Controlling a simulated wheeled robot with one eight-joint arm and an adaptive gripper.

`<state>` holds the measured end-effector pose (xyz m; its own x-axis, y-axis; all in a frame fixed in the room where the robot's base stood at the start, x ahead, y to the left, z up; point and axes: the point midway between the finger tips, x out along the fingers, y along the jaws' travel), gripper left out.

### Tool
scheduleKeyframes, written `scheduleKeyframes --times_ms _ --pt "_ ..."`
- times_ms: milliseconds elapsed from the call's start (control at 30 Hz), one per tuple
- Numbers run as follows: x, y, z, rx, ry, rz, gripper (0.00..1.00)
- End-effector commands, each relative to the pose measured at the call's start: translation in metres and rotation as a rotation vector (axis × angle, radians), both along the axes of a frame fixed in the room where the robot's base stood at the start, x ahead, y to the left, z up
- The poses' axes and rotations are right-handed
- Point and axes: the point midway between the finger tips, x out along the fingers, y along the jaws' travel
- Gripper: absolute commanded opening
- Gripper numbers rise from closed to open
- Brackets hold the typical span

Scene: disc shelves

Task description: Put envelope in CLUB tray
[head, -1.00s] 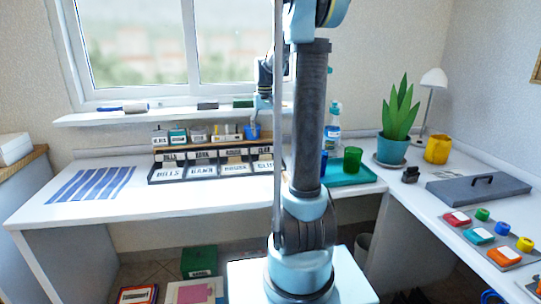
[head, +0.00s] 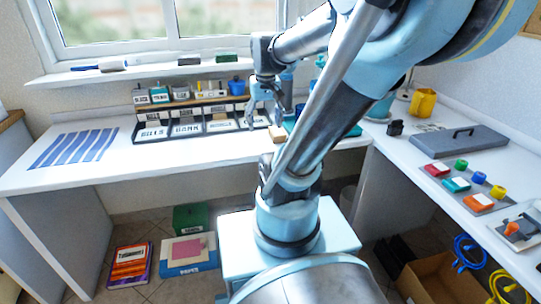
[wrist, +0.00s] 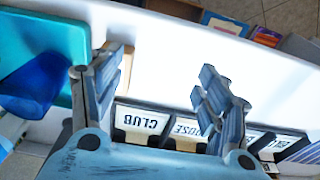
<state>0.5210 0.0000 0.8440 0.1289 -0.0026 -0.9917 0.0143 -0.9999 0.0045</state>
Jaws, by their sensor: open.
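The CLUB tray (head: 243,125) is the right-hand compartment of the dark organizer at the back of the desk; its white label (wrist: 143,122) reads upside down in the wrist view. My gripper (head: 264,113) is open and points down over the right end of the organizer. No other loose envelope can be made out; my arm hides part of the desk.
A teal tray (wrist: 40,45) with a blue cup (wrist: 35,85) lies right of the organizer. A shelf of small containers (head: 236,87) stands behind it. A blue striped mat (head: 75,148) lies at left. The desk's front strip looks clear.

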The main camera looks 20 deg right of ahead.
Motion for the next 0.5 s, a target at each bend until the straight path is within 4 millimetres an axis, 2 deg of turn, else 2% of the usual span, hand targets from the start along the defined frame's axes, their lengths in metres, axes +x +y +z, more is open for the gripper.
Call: scheduleKeyframes --times_ms 33,200,300,500 --pt "-0.014 0.0 -0.009 0.0 -0.007 0.001 0.69" --pt "-0.049 0.0 -0.037 0.0 -0.032 0.003 0.69" --pt "-0.066 0.0 -0.054 0.0 -0.045 0.005 0.69" --pt "-0.086 0.0 -0.076 0.0 -0.062 0.006 0.69"
